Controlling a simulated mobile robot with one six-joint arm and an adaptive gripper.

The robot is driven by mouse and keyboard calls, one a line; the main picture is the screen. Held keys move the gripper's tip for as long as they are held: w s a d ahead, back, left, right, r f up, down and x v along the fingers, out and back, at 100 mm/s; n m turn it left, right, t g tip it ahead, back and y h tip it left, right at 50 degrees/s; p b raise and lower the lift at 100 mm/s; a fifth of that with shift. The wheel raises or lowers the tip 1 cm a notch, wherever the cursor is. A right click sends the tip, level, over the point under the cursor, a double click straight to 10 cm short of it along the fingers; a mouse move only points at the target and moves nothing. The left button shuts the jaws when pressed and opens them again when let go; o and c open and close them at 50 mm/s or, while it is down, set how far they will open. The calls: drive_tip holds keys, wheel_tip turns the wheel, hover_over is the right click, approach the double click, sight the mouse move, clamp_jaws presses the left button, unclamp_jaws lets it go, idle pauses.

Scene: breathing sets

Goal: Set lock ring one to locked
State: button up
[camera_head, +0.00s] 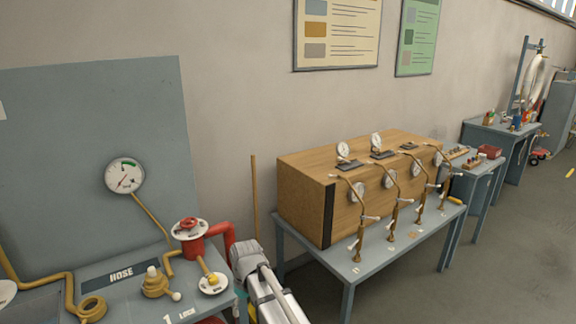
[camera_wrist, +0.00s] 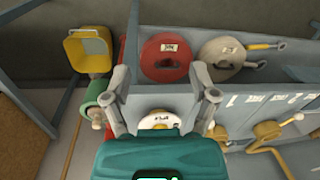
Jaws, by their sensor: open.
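My gripper (camera_wrist: 162,82) is open in the wrist view, its two grey fingers spread with nothing held. Beyond and between them is a white labelled disc (camera_wrist: 158,121), partly hidden by the gripper body. A panel mark "1" (camera_wrist: 232,101) lies right of the fingers, near brass fittings (camera_wrist: 265,130), one with a white-ended lever. In the head view, a "1 LOCK" label (camera_head: 180,317) is at the bench's front edge. A brass fitting with a white-ended lever (camera_head: 156,284) is behind it. I cannot tell which part is lock ring one, or its setting.
A red fitting (camera_head: 190,229), a white dial (camera_head: 213,284) and a gauge (camera_head: 125,175) are on the left bench. In the wrist view are a red disc (camera_wrist: 165,66), a grey disc (camera_wrist: 222,65) and a yellow container (camera_wrist: 88,36). A wooden cabinet (camera_head: 305,195) stands right.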

drive_tip(key=s+d+f+m+b, duration=0.1)
drive_tip(key=s+d+m, duration=0.1)
drive_tip(key=d, duration=0.8)
drive_tip(key=s+d+f+m+b, duration=0.1)
drive_tip(key=s+d+m, duration=0.2)
drive_tip(key=d, duration=0.6)
drive_tip(key=s+d+f+m+t+b, duration=0.1)
drive_tip(key=s+d+f+m, duration=0.1)
drive_tip(key=d, duration=0.8)
drive_tip(key=shift+s+d+m+h+b, duration=0.35)
drive_tip(key=shift+s+m, duration=0.1)
drive_tip(key=shift+m, duration=0.35)
drive_tip(key=shift+a, duration=0.15)
